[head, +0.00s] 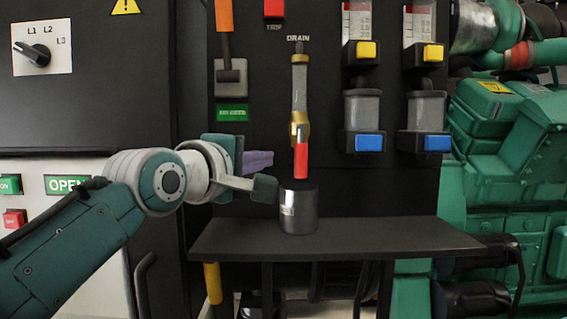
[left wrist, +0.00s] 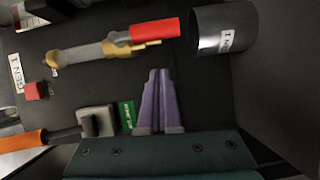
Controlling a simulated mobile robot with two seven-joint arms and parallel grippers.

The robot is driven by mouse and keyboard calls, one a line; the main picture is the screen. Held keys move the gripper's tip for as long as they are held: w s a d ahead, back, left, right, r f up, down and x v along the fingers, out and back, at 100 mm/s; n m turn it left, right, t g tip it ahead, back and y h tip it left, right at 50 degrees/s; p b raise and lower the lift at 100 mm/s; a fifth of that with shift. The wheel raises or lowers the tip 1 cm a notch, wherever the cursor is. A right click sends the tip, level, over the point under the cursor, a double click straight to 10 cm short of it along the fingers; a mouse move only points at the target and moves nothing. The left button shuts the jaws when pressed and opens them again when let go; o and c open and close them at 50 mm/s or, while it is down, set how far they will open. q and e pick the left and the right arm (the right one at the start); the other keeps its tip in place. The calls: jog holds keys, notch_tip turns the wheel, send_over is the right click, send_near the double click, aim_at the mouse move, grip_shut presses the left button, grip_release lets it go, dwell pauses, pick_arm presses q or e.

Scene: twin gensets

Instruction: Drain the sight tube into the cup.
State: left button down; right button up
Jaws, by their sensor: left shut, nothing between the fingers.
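The sight tube (head: 299,88) stands upright on the dark panel under the DRAIN label. A brass valve (head: 299,128) is at its lower end, with a red piece (head: 301,161) pointing down from it. The dark metal cup (head: 298,212) stands upright on the shelf below the red piece. The cup also shows in the left wrist view (left wrist: 222,28), as does the valve (left wrist: 118,48). My left gripper (head: 272,157) is left of the red piece and above the cup's level, apart from both. Its purple fingers (left wrist: 159,72) are together and empty. The tube's liquid level is unclear.
The shelf (head: 375,237) has free room right of the cup. Two gauges with yellow (head: 367,50) and blue (head: 369,143) blocks are to the right. An orange-handled lever (head: 225,40) and a red block (head: 274,9) are above. The green genset (head: 510,150) is at far right.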

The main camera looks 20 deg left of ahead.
pick_arm(q)
jog(key=s+a+b, duration=0.2)
jog(key=s+b, duration=0.2)
jog(key=s, duration=0.6)
pick_arm(e)
notch_tip(320, 180, down, 4)
pick_arm(q)
jog(key=s+f+m+g+y+p, duration=0.1)
jog(key=s+f+m+g+p, duration=0.45)
jog(key=s+f+m, duration=0.4)
jog(key=s+f+m+g+p, duration=0.2)
jog(key=s+f+m+g, duration=0.2)
jog(key=s, duration=0.6)
jog(key=s+f+m+g+y+p, duration=0.1)
jog(key=s+f+m+g, duration=0.3)
jog(key=s, duration=0.6)
jog(key=shift+f+y+p, duration=0.3)
jog(key=shift+f+p, duration=0.05)
jog(key=shift+f, duration=0.1)
pick_arm(e)
notch_tip(320, 180, up, 9)
jog(key=shift+a+r, duration=0.15)
jog(key=shift+a, duration=0.25)
pick_arm(q)
jog(key=shift+d, duration=0.1)
pick_arm(e)
jog(key=shift+s, duration=0.1)
